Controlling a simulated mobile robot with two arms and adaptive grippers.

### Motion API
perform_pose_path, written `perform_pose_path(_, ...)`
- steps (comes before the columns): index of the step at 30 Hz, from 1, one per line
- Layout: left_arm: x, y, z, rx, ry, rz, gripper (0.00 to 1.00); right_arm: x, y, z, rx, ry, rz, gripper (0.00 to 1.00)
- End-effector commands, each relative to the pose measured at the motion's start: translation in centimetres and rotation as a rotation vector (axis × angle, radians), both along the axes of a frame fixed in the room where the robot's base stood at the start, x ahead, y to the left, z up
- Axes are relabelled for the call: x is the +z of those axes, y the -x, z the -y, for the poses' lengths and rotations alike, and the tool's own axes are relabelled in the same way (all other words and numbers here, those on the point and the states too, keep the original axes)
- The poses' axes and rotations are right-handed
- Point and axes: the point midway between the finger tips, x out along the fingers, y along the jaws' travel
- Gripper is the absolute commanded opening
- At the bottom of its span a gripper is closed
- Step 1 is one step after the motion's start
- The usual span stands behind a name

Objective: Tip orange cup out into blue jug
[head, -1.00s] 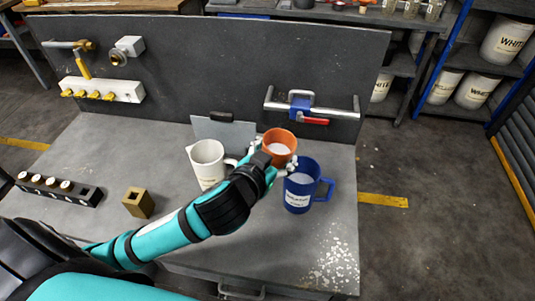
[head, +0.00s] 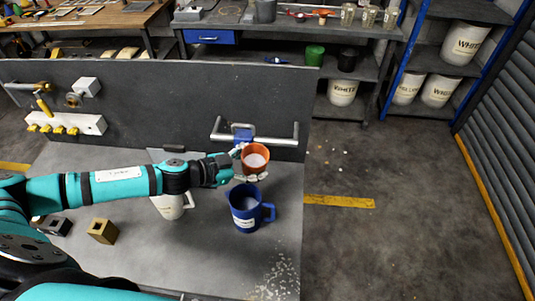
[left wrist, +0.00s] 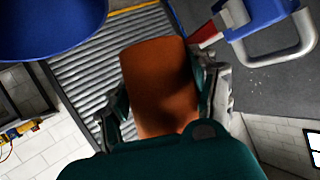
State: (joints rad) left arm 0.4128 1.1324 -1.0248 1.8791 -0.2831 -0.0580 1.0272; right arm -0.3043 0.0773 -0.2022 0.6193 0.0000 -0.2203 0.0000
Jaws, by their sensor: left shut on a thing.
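The orange cup (head: 255,159) is held by my left gripper (head: 243,164), which is shut on it. The cup is close to upright, and pale contents show inside it. It is just behind and above the blue jug (head: 243,217), which stands on the grey bench with its handle to the right. Pale contents show inside the jug too. In the left wrist view the orange cup (left wrist: 160,85) sits between my fingers, and part of the blue jug (left wrist: 50,25) shows at the upper left. My right gripper is not in view.
A white jug (head: 170,207) stands left of the blue jug, partly behind my left arm. A brass block (head: 102,231) is at the left. A rail with a blue clamp (head: 243,137) is on the back panel. White granules lie at the bench's front right (head: 275,280).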

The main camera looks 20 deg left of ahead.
Motion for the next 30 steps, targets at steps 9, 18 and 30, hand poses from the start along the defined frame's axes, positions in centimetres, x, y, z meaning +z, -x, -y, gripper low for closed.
perform_pose_path(9, -0.8, 2.1, -3.1, -0.138, -0.005, 0.007, 0.19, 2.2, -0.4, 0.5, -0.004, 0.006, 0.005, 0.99)
perform_pose_path(18, -1.3, 2.0, -3.6, -0.152, -0.118, 0.141, 0.19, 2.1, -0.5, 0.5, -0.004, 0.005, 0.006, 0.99)
perform_pose_path(30, -1.6, 1.2, -4.2, -0.147, -0.447, 0.506, 0.19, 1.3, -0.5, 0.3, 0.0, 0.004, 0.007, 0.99)
